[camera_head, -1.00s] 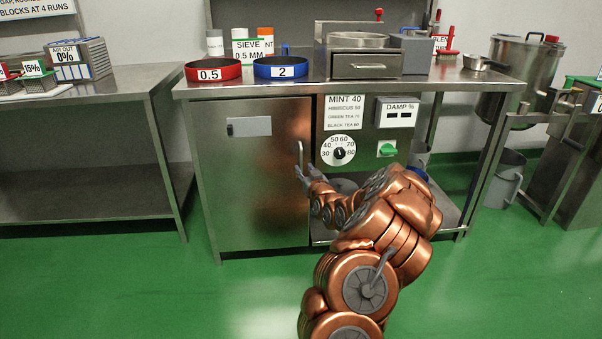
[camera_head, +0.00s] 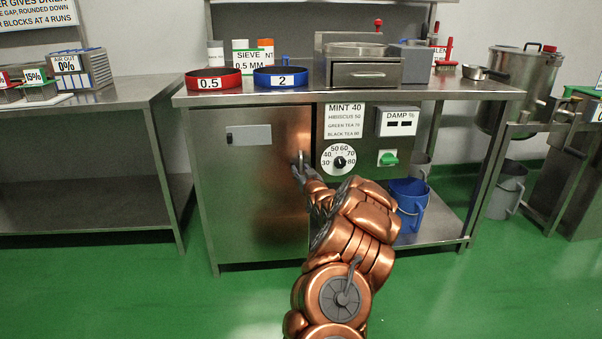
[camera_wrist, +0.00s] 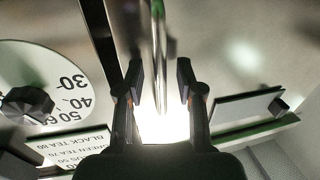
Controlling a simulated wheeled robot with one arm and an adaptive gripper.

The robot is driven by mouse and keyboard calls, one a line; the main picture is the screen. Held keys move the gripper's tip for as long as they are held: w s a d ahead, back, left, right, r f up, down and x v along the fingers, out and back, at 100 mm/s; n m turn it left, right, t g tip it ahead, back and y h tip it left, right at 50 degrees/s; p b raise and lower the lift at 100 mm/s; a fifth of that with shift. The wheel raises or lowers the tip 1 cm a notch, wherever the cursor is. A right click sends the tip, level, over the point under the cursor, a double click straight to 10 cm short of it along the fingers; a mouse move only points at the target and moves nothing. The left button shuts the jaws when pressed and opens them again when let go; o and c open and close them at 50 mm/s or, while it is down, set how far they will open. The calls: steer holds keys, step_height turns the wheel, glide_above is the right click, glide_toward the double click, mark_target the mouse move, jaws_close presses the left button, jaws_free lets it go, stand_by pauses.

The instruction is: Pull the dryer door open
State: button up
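The dryer door (camera_head: 250,195) is a steel panel on the left of the cabinet under the bench, and it looks shut. Its upright bar handle (camera_head: 301,156) is at the door's right edge. My gripper (camera_head: 298,168) is at the handle's lower part, partly hiding it. In the wrist view my gripper (camera_wrist: 160,78) is open, with one finger on each side of the shiny handle bar (camera_wrist: 158,35). Gaps show between the fingers and the bar. I cannot tell how deep the bar sits between them.
Right of the door are a temperature dial (camera_head: 339,158) and a green switch (camera_head: 389,158). A blue bucket (camera_head: 408,203) stands on the lower shelf. Sieve rings (camera_head: 213,84) sit on the bench top. Green floor (camera_head: 235,290) in front of the door is clear.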

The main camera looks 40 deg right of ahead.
steer(key=shift+w+d+r, duration=0.1)
steer(key=shift+w, duration=0.1)
jaws_close()
stand_by(0.3)
stand_by(0.4)
